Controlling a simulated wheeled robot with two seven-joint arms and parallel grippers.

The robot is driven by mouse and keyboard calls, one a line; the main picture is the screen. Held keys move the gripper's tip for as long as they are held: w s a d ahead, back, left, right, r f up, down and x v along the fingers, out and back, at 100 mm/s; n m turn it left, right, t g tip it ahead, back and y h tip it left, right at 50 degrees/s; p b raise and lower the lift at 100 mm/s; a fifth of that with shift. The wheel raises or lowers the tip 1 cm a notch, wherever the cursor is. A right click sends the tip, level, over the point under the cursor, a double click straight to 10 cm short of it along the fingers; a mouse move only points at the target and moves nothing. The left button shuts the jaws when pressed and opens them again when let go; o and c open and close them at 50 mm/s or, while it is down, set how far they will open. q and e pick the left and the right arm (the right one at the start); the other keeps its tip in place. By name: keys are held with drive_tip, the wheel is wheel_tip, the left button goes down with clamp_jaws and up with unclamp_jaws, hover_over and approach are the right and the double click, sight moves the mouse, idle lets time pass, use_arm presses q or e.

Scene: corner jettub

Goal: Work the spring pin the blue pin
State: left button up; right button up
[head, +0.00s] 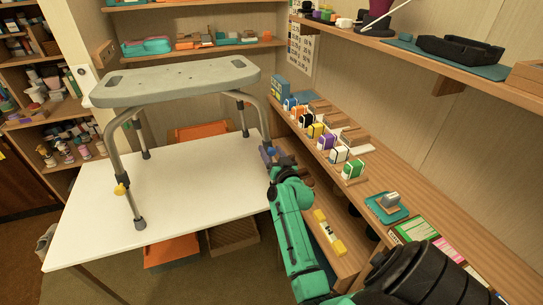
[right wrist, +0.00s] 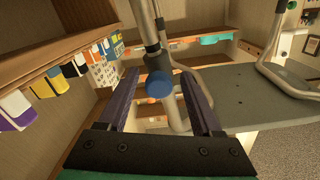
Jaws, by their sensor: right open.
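A grey bath bench (head: 178,80) with tubular metal legs stands upright on a white table (head: 190,185). The blue pin (right wrist: 159,84) is a round knob on one tubular leg (right wrist: 150,35). In the head view the blue pin (head: 270,151) shows small at the bench's right leg, partly hidden by my gripper. My right gripper (head: 273,155) is at that leg. In the right wrist view its dark purple fingers (right wrist: 158,76) are open, one on each side of the blue pin, with visible gaps. My left gripper is not in view.
A yellow pin (head: 121,189) sits on the bench's front left leg. A wooden counter (head: 375,185) with several coloured boxes (head: 327,141) runs close along the right of my arm. Orange bins (head: 171,251) are under the table. The table's front is clear.

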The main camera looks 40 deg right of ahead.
drive_tip(key=shift+d, duration=0.1)
clamp_jaws()
drive_tip(key=shift+s, duration=0.1)
idle(1.2)
